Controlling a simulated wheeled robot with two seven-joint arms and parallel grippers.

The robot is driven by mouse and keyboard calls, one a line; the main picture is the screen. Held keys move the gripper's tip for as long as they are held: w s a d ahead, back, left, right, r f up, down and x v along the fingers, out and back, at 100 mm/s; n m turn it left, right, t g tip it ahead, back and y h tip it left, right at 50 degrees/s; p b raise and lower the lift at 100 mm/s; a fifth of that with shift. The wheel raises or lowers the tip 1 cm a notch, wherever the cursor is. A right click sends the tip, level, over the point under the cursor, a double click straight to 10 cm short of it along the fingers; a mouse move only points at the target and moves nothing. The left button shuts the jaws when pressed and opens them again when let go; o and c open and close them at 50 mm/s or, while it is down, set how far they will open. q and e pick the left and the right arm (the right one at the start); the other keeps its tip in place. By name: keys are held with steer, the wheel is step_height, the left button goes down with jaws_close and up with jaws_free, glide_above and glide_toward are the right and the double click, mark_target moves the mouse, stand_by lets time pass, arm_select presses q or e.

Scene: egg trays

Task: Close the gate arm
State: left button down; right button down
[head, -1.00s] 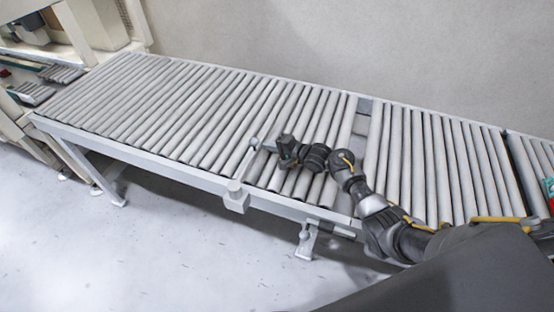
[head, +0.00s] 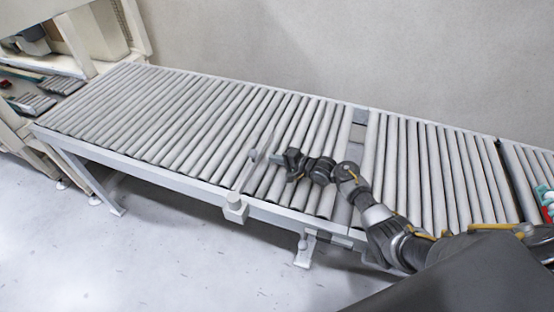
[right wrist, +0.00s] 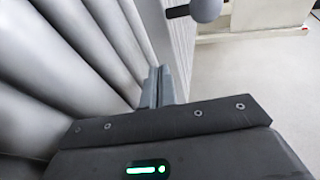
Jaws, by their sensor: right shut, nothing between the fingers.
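The gate arm (head: 243,172) is a thin grey bar rising from a pale box (head: 235,208) on the conveyor's front rail. It lies across the rollers, angled toward the back, with a rounded grey knob (head: 253,154) at its far end. The knob also shows at the top of the right wrist view (right wrist: 206,8). My right gripper (head: 274,157) is low over the rollers, just right of the knob, with its fingers pointing toward it. The fingers (right wrist: 165,87) are shut and empty, apart from the knob in the wrist view. My left gripper is out of view.
The roller conveyor (head: 180,180) runs from the far left to the right, with a plain wall behind it. A shelf unit (head: 95,62) stands at the far left. The rollers left of the gate are clear.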

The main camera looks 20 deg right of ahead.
steer(key=v, duration=0.3)
steer(key=d+v, duration=0.1)
steer(key=v, duration=0.2)
steer(key=w+d+b+v, duration=0.1)
steer(key=v, duration=0.2)
steer(key=shift+s+d, duration=0.15)
steer(key=shift+s, duration=0.05)
steer(key=shift+s+d+r, duration=0.25)
steer(key=shift+s+d, duration=0.05)
steer(key=shift+s, duration=0.05)
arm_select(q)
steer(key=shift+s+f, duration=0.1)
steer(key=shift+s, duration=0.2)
